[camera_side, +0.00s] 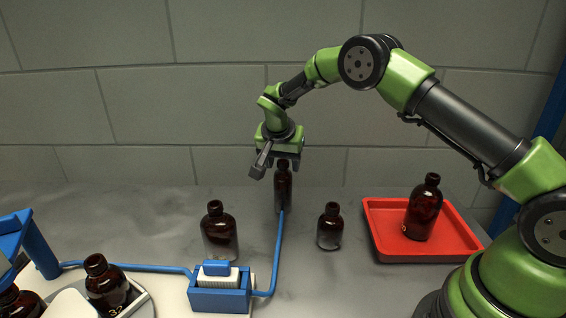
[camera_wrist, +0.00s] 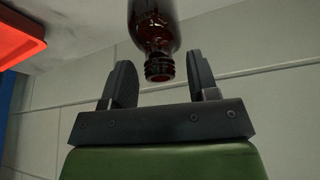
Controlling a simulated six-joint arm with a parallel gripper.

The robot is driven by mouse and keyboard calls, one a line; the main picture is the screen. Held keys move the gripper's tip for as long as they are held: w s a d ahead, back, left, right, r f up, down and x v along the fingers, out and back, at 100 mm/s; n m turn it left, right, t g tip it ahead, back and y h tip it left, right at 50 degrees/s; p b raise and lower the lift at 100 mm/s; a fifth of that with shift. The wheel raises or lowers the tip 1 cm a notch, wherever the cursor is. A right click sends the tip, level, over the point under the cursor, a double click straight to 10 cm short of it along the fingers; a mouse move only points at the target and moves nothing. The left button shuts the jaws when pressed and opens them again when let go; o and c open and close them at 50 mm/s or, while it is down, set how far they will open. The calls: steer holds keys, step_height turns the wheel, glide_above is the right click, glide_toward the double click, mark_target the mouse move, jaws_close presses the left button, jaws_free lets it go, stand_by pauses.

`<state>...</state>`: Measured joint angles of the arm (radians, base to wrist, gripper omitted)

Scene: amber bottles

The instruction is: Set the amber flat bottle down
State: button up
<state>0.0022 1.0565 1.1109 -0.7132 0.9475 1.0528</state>
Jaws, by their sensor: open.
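A tall, narrow amber bottle (camera_side: 283,190) stands upright on the grey table towards the back, directly below my gripper (camera_side: 279,165); it looks like the flat bottle, though its flatness is hard to judge. In the wrist view, the neck and dark body of this bottle (camera_wrist: 154,28) show between and beyond the fingertips of my gripper (camera_wrist: 160,72). The fingers are apart, with gaps on both sides of the neck. Part of the bottle's top is close to the fingers in the side view.
A wide amber bottle (camera_side: 220,233) and a small one (camera_side: 329,228) stand nearby. A red tray (camera_side: 462,252) holds another bottle (camera_side: 423,210). A blue device (camera_side: 220,297) with a blue tube (camera_side: 276,258) is in front. More bottles (camera_side: 106,287) stand at the left.

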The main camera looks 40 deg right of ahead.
steer(key=v, duration=1.1)
steer(key=shift+r, duration=0.35)
steer(key=s+a+r+n+t+y, duration=0.1)
steer(key=s+r+n+y, duration=0.1)
steer(key=s+r, duration=0.55)
steer(key=s+a+r+n+t+y, duration=0.1)
steer(key=s+n+t+y, duration=0.1)
steer(key=s, duration=0.8)
steer(key=s+a+n+t+y, duration=0.1)
steer(key=s+a+n, duration=0.1)
steer(key=s, duration=0.9)
steer(key=shift+a+r+n+t+y, duration=0.3)
steer(key=shift+r+n+t+y, duration=0.1)
steer(key=shift+n, duration=0.4)
